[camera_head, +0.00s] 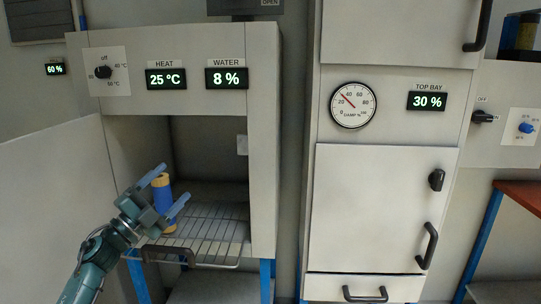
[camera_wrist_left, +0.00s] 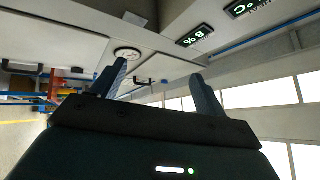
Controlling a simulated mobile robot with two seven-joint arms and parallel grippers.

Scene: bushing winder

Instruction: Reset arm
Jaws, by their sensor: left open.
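My left gripper (camera_head: 166,190) reaches in from the lower left in the head view, in front of the open heating chamber. Its two blue fingers are spread apart. A spool-like piece with yellow ends and a blue middle (camera_head: 162,198) stands upright on the wire rack (camera_head: 212,232) in the chamber. In the head view it shows between and behind the fingers, partly covered by them. In the left wrist view the open fingers (camera_wrist_left: 158,90) have nothing between them; the spool does not show there. My right gripper is in neither view.
The chamber's door (camera_head: 50,190) stands open at the left. A tall cabinet (camera_head: 385,200) with a dial gauge (camera_head: 352,105) and shut doors stands right of the chamber. A red-topped table (camera_head: 520,195) is at the far right. Displays read 25 °C, water 8 %, top bay 30 %.

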